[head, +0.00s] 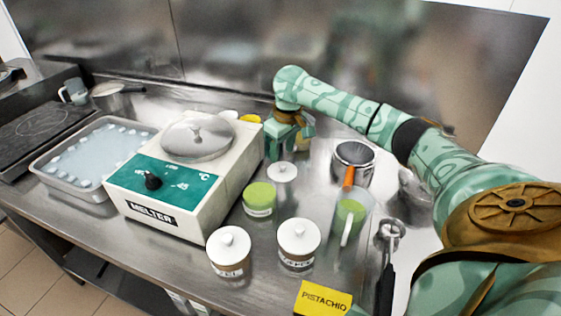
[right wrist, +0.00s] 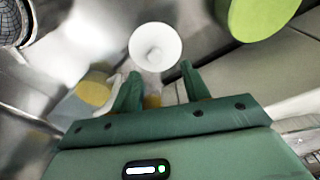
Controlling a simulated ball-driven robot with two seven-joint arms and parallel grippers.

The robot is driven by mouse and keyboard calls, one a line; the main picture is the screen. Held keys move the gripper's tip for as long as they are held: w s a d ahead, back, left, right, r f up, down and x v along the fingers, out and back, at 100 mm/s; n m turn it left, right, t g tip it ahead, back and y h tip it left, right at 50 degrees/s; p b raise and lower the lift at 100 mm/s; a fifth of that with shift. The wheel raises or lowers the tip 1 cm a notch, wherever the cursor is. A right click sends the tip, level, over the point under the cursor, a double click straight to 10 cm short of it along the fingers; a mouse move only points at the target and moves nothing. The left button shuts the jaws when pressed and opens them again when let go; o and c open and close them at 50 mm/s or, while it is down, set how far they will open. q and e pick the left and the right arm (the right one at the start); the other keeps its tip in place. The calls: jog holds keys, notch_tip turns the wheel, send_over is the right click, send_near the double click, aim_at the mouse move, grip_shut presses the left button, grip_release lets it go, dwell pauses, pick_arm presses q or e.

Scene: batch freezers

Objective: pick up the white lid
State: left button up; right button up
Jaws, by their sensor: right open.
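A white round lid (head: 282,172) with a small knob is near the middle of the counter in the head view, right of the melter. I cannot tell whether it lies on a jar or on the counter. My right gripper (head: 289,152) is just behind it, open, fingers pointing down. In the right wrist view the white lid (right wrist: 155,46) lies just beyond the open fingertips (right wrist: 160,78), apart from them and roughly centred. Two more white knobbed lids top the front jars, a left one (head: 229,243) and a right one (head: 299,237). My left gripper is not in view.
The melter (head: 150,205) stands close on the left. An open green-filled jar (head: 259,198) is beside the lid, with a clear jug (head: 352,215) and an orange-handled pot (head: 353,158) to the right. A yellow pistachio card (head: 323,299) is at the front.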

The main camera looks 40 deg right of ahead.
aim_at(283, 164)
jog(key=f+b, duration=0.2)
jog(key=f, duration=0.1)
jog(key=f+b, duration=0.2)
jog(key=shift+w+d+f, duration=0.25)
jog(key=shift+w+d, duration=0.05)
jog(key=shift+d, duration=0.05)
jog(key=shift+r, duration=0.2)
jog(key=shift+c, duration=0.9)
grip_shut()
